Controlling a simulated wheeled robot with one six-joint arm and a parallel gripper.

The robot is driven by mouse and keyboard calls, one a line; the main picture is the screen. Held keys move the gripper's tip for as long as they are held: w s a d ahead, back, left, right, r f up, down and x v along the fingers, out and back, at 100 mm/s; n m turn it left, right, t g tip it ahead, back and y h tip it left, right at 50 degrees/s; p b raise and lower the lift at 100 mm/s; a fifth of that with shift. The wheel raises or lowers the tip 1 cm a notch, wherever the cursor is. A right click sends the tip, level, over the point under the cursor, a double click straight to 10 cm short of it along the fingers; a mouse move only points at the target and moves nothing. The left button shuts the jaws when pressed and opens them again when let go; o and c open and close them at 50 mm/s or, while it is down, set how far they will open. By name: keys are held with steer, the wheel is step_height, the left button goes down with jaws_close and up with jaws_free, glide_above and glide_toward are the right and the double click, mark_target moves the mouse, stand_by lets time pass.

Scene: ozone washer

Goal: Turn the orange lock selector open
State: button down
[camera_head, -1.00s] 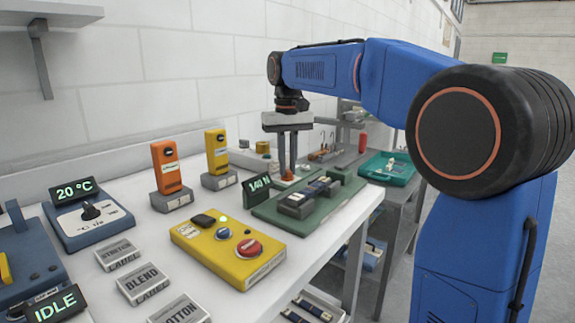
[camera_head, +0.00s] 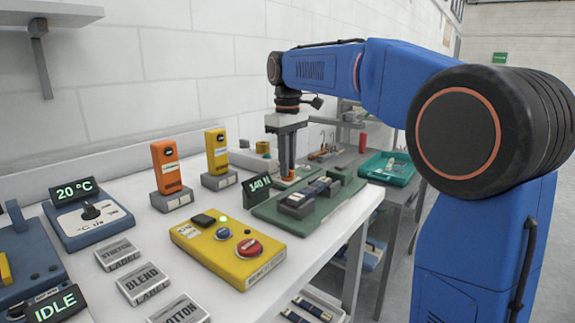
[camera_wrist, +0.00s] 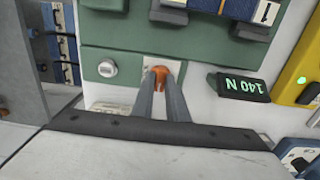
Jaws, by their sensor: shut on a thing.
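The orange lock selector (camera_wrist: 159,71) sits on a pale plate at the edge of the green fixture, seen in the wrist view. My gripper (camera_wrist: 160,80) points down at it, and its two fingers are shut on the selector, one on each side. In the head view my gripper (camera_head: 287,178) stands upright over the back of the green fixture (camera_head: 265,211); the fingers hide most of the selector there. The selector's exact angle is hard to read behind the fingers.
A display reading 140 N (camera_head: 258,187) stands close to the left of my fingers. A yellow panel (camera_head: 205,247) with a red button lies in front. Orange (camera_head: 166,165) and yellow (camera_head: 217,150) handheld devices stand to the left. A teal tray (camera_head: 388,167) is at the right.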

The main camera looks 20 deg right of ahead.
stand_by(0.4)
steer(key=c, duration=1.7)
jaws_free()
steer(key=shift+c, duration=0.2)
step_height(320, 180, up, 17)
steer(key=shift+r, duration=0.2)
